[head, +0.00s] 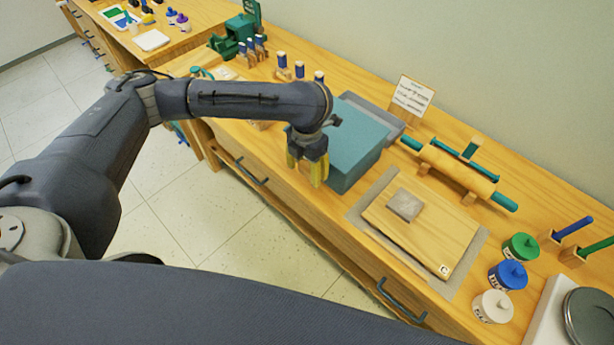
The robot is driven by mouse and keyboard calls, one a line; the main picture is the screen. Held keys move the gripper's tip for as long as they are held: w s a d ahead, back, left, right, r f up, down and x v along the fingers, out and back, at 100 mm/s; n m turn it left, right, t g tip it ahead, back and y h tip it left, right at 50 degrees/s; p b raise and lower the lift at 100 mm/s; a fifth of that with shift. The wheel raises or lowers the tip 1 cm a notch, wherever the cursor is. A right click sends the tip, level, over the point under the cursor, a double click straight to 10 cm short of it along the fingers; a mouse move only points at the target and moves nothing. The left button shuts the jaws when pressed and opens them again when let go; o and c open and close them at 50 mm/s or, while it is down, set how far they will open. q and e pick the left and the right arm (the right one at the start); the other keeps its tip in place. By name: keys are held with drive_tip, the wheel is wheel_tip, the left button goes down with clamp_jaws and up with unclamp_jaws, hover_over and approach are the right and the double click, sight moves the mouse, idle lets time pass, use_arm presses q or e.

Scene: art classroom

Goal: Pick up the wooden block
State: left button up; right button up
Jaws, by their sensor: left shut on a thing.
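My left gripper (307,172) points down at the near left end of a teal box on the bench. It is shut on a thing. Yellowish parts show at its fingertips, but I cannot tell which are fingers and which belong to the held thing. I cannot tell whether that thing is the wooden block. A small grey-brown block (405,204) lies flat on a light wooden board (440,238), to the right of the gripper and apart from it. My right gripper does not show.
The teal box (352,150) stands close beside the gripper. A rolling pin (458,172) on supports, a sign card (411,95) and paint jars (508,275) are to the right. Several blue-topped tools (283,65) stand behind. The floor (240,235) in front is clear.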

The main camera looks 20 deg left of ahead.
sight(307, 168)
use_arm(q)
wheel_tip(307, 168, up, 14)
drive_tip(key=shift+r, duration=0.15)
idle(0.5)
